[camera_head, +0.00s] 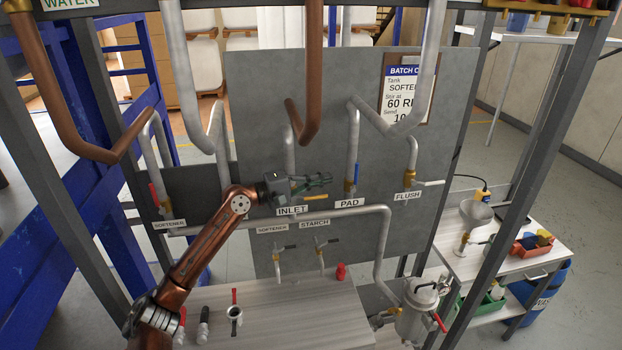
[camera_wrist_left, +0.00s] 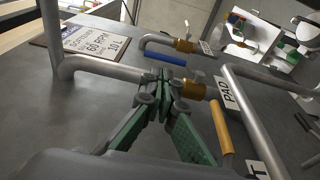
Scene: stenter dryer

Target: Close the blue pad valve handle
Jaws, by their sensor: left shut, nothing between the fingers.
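The blue pad valve handle (camera_head: 356,173) points up along its vertical pipe, above the brass valve body and the PAD label (camera_head: 349,203). In the left wrist view the blue handle (camera_wrist_left: 165,58) lies alongside the grey pipe, near the brass body (camera_wrist_left: 190,88). My left gripper (camera_head: 328,179) is shut and empty, just left of the pad valve in the head view. Its green-padded fingertips (camera_wrist_left: 166,76) overlap the pad pipe in the left wrist view, close to the blue handle; I cannot tell whether they touch it. My right gripper is not in view.
The yellow inlet handle (camera_head: 316,197) sticks out sideways just below my left gripper. The flush valve's pale handle (camera_head: 430,183) is farther right, and a red handle (camera_head: 154,194) is at left. Copper pipes (camera_head: 312,80) hang in front of the panel. A bench (camera_head: 270,315) stands below.

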